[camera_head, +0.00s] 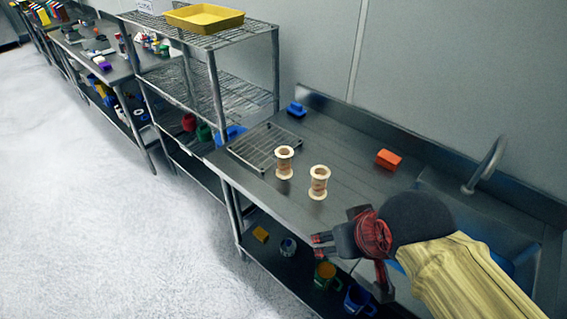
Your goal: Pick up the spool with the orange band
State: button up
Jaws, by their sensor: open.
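Two cream spools stand upright on the steel counter. The left spool (284,162) is at the edge of a wire rack, and the right spool (319,182) stands nearer to me on bare counter. Both show a reddish-orange or brownish band around the middle; at this size I cannot tell for sure which band is the orange one. My gripper (336,244) is open and empty, near the counter's front edge, below and slightly right of the right spool in the picture. It is apart from both spools. My arm hides part of the counter and sink.
An orange block (388,159) lies right of the spools, near a sink with a faucet (484,165). A blue object (296,109) sits at the back. A wire shelf unit with a yellow tray (204,18) stands left. Mugs (325,274) are on the lower shelf.

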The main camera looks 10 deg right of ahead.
aim_at(285, 154)
jog(key=i+j, duration=0.75)
jog(key=z, duration=0.4)
jog(key=j+z, duration=0.1)
jog(key=z, duration=0.3)
jog(key=j+z, duration=0.1)
jog(key=z, duration=0.25)
jog(key=j+z, duration=0.1)
jog(key=z, duration=0.3)
jog(key=i, duration=0.05)
